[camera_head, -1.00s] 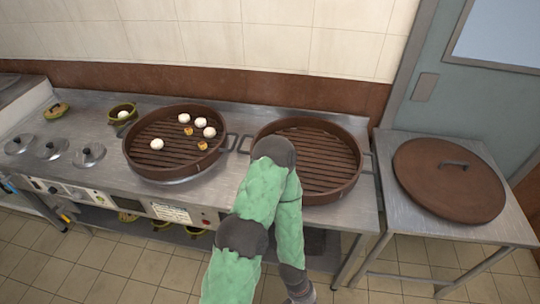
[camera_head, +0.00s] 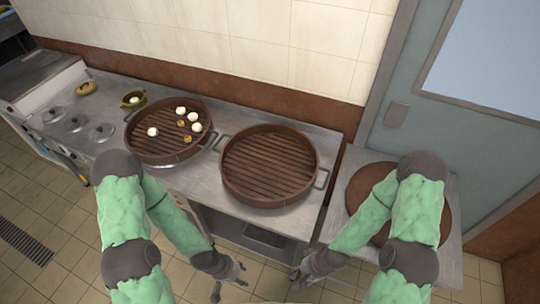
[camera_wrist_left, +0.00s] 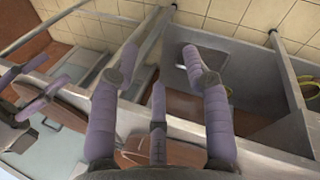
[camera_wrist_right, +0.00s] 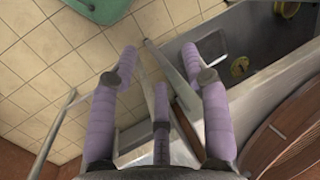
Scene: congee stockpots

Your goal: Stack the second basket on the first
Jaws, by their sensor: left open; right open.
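Two round brown slatted steamer baskets sit on the steel counter. The left basket (camera_head: 150,146) holds several white buns and small yellow pieces. The right basket (camera_head: 268,165) is empty, with metal handles at its sides. The baskets are side by side, apart. My left gripper (camera_head: 230,281) is open and empty, in front of the counter and below the right basket in the picture. My right gripper (camera_head: 303,272) is open and empty, near the gap between counter and side table. A slatted basket (camera_wrist_right: 295,140) shows at the right edge of the right wrist view, away from the fingers.
A round brown lid (camera_head: 366,183) lies on the steel side table (camera_head: 342,203) at right, partly hidden by my right arm. Tiled floor is clear in front.

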